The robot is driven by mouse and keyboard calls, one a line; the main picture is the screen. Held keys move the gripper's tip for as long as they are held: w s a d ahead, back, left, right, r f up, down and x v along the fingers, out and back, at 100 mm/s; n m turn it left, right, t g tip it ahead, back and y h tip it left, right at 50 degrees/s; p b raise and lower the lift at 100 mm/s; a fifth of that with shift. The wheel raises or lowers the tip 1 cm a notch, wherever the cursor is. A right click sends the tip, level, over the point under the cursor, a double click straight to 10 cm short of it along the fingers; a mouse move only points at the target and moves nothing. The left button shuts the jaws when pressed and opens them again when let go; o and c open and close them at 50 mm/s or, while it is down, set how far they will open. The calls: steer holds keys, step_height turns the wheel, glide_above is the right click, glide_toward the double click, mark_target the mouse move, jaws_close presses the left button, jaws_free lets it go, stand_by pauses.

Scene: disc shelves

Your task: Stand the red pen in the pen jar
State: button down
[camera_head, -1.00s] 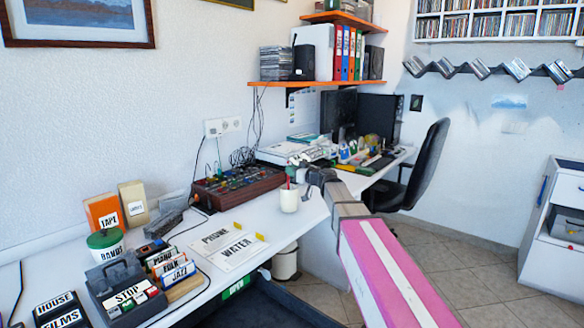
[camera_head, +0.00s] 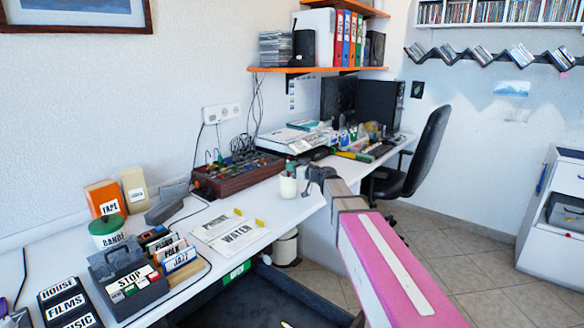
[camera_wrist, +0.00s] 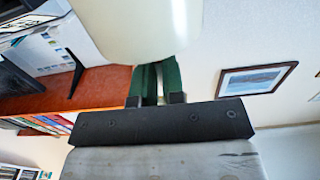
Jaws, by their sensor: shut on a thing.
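The pen jar (camera_head: 288,187) is a cream-white cup standing on the white desk, left of my arm. It also fills the top of the wrist view (camera_wrist: 150,28), close to the camera. My gripper (camera_head: 291,165) reaches over the jar from the right, its dark green fingers at the jar's mouth. In the wrist view the jar hides the fingertips (camera_wrist: 157,66). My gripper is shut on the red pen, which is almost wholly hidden. I cannot tell how deep the pen reaches into the jar.
A dark red box with cables (camera_head: 235,176) stands behind and left of the jar. PHONE and WATER signs (camera_head: 230,231) lie in front. A card box (camera_head: 128,284) and a green-lidded pot (camera_head: 107,232) stand at left.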

steer(key=c, duration=1.1)
jaws_free()
steer(key=v, duration=1)
steer(key=shift+s+d, duration=0.25)
steer(key=shift+d, duration=0.05)
